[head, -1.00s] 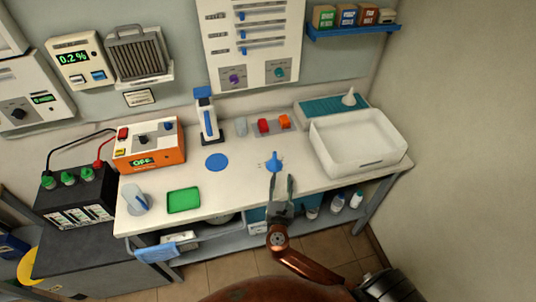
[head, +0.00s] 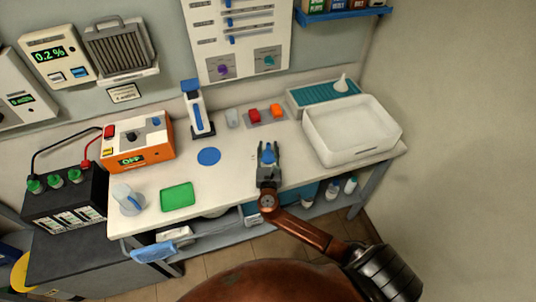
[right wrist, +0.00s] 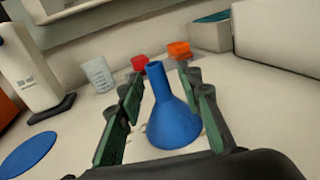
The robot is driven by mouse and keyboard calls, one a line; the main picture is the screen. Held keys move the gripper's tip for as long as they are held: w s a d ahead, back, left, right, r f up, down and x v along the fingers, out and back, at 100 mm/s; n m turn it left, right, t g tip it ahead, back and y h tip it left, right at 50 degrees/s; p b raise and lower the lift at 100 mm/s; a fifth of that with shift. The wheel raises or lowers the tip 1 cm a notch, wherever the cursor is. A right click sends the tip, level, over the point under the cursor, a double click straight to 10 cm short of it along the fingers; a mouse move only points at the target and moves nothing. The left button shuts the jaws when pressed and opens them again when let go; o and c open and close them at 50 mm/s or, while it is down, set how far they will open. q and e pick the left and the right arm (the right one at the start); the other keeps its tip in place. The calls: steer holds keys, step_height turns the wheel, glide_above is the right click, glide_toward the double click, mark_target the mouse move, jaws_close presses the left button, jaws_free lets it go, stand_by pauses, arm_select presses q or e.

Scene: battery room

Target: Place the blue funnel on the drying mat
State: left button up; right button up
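The blue funnel (head: 269,155) stands upright, spout up, on the white bench near its front edge. My right gripper (head: 269,147) is around it with one finger on each side. In the right wrist view the blue funnel (right wrist: 174,118) sits between the two open fingers, and I see a gap at the left finger. The drying mat, a teal ribbed mat (head: 312,98), lies at the back right of the bench with a white funnel (head: 341,83) standing on it. My left gripper is not in view.
A large white basin (head: 350,145) stands at the right, in front of the mat. Red and orange pieces (head: 266,113), a grey cup (head: 232,118) and a tall dispenser (head: 196,110) line the back. A blue disc (head: 209,156) and green tray (head: 177,196) lie left.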

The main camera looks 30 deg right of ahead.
jaws_close()
stand_by(0.3)
steer(key=shift+r, duration=0.1)
